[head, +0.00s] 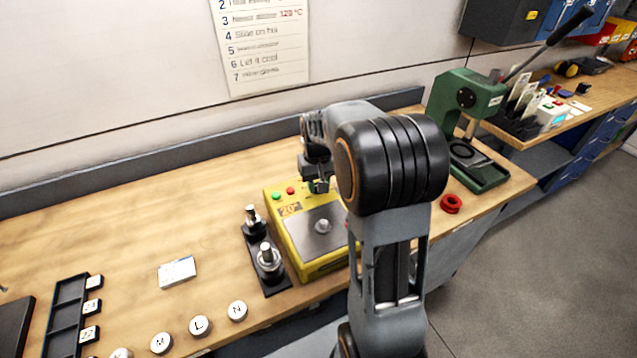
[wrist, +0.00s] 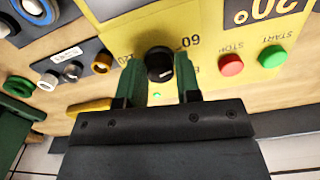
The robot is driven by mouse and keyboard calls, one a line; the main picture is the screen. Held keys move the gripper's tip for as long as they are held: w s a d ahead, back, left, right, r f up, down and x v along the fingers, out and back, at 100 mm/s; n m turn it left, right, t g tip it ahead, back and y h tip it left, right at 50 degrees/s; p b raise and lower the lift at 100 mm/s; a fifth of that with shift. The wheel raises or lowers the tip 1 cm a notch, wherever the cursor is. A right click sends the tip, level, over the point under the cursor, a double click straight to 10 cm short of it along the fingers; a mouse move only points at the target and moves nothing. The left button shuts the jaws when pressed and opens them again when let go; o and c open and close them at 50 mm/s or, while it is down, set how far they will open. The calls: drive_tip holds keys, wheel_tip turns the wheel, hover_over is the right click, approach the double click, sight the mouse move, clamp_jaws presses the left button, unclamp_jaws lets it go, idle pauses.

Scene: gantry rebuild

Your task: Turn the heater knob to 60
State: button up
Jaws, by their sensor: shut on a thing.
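The yellow heater (head: 318,266) stands on the bench in front of me, with a metal plate and post on top and a display reading 20°. In the wrist view its panel (wrist: 215,62) appears upside down, with a red STOP button (wrist: 231,64), a green START button (wrist: 272,56) and the printed marks 60 and 120 on either side of the knob. The black heater knob (wrist: 159,66) sits between the green fingers of my gripper (wrist: 155,75), which is shut on it. In the head view my gripper (head: 319,186) hides the knob. I cannot read the pointer's exact setting.
A black stand with metal posts (head: 268,262) is close left of the heater. A green lever press (head: 466,100) and red ring (head: 451,203) are to the right. A white card (head: 177,272), lettered round pieces (head: 199,325) and a black rack (head: 68,316) lie left.

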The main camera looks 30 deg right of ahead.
idle(0.5)
drive_tip(key=o, duration=0.9)
wheel_tip(320, 180, up, 14)
drive_tip(key=shift+w+f, duration=0.1)
idle(0.6)
